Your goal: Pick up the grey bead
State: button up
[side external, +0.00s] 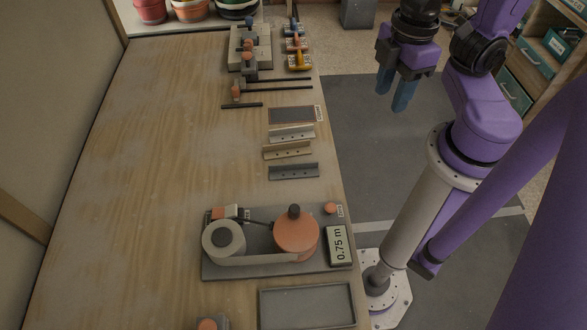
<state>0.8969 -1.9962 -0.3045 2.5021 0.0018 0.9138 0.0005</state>
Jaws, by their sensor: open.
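The grey bead (294,171) is a short, dark grey angled strip with small holes. It lies on the wooden table near its right edge, the nearest to the camera in a row of three beads. A tan bead (287,151) and a pale, whitish bead (292,134) lie just behind it, apart from it. My gripper (391,98) has blue fingers and is open and empty. It hangs in the air to the right of the beads, appearing beyond the table edge over the dark floor mat. Nothing hides the grey bead.
In front of the beads stands a grey board with a tape roll (223,242), an orange round part (296,236) and a display reading 0.75 m (339,245). A grey tray (307,307) lies nearer. Dark rods (279,84) and tools lie behind. The table's left side is clear.

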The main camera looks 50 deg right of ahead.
jog(key=shift+c, duration=0.7)
jog(key=m, duration=0.3)
send_over(294, 164)
notch_tip(294, 164, down, 6)
jog(key=f, duration=1.2)
jog(key=shift+w, duration=0.25)
jog(key=shift+s+f, duration=0.2)
jog(key=shift+f, duration=2.45)
